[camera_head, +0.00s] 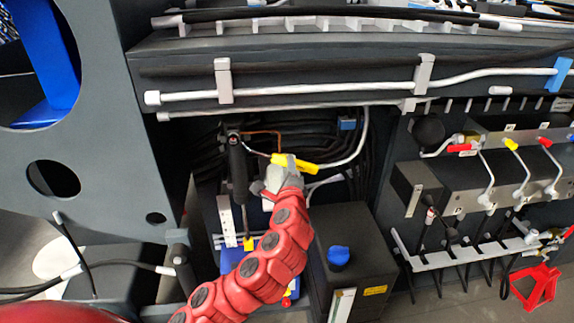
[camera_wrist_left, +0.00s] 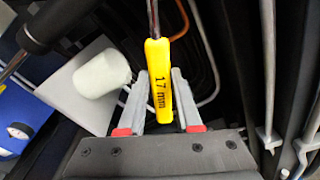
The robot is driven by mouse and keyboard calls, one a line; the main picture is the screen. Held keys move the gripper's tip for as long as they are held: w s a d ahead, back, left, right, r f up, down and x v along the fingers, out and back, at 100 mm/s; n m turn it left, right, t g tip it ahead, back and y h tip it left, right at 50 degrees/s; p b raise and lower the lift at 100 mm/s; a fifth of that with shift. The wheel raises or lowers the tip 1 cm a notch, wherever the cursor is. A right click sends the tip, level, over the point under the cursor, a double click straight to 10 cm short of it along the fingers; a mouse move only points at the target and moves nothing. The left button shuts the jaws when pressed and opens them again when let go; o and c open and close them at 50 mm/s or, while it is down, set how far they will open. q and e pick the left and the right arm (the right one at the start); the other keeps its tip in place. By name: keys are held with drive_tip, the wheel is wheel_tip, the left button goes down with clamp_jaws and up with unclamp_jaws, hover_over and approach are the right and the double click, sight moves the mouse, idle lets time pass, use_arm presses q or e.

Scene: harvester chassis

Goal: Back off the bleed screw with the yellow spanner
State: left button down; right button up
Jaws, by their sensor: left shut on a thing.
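The yellow spanner (camera_head: 296,164) has a yellow handle marked "17 mm" and a thin metal shank; its handle also shows in the left wrist view (camera_wrist_left: 158,75). My left gripper (camera_head: 280,172), on the red arm, is shut on the handle; its grey fingers (camera_wrist_left: 161,88) stand on either side of it. The shank points left towards the top of a black upright cylinder (camera_head: 238,170). A small reddish fitting (camera_head: 233,134) at that top may be the bleed screw. I cannot tell whether the spanner's jaw sits on it. The spanner's far end leaves the wrist view at the top. My right gripper is not in view.
A black box with a blue cap (camera_head: 338,256) stands right of my arm. Pale pipes (camera_head: 300,90) cross above. Dark hoses fill the recess behind the gripper. A valve panel with red and yellow levers (camera_head: 512,144) is at right. A dark chassis plate (camera_head: 110,130) stands at left.

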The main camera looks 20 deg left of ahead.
use_arm(q)
drive_tip(key=p+v, duration=0.4)
drive_tip(key=v, duration=0.5)
drive_tip(key=shift+d, duration=0.5)
drive_tip(key=shift+f, duration=0.1)
idle(0.9)
